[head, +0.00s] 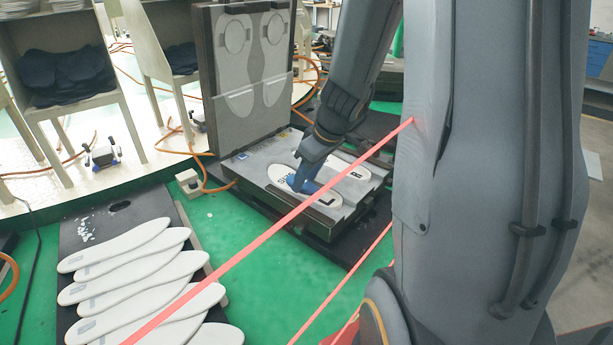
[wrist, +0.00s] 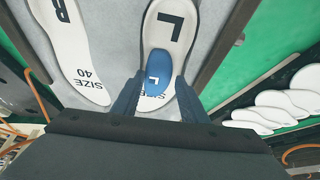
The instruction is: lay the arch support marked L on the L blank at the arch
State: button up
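The blue arch support (wrist: 155,62), marked with a white L, is between the two fingers of my gripper (wrist: 161,79), which meet its edges on both sides. It is over the white L blank (wrist: 186,12), between the large black L and the partly covered SIZE print; I cannot tell whether it touches the blank. In the head view my gripper (head: 303,184) points down at the L blank (head: 329,199), and the arm hides part of it.
The R blank (wrist: 80,62) lies left of the L blank in the wrist view. The press lid (head: 250,70) stands open behind the lower plate (head: 262,178). Several white insoles (head: 125,270) lie on a dark board at left. Orange hoses run nearby.

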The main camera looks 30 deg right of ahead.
jog(key=shift+d+f, duration=0.25)
jog(key=shift+r, duration=0.45)
jog(key=a+v, duration=0.1)
jog(key=v, duration=0.6)
jog(key=shift+d+r+p, duration=0.15)
jog(key=shift+d+p, duration=0.15)
jog(key=shift+d, duration=0.05)
jog(key=shift+s, duration=0.1)
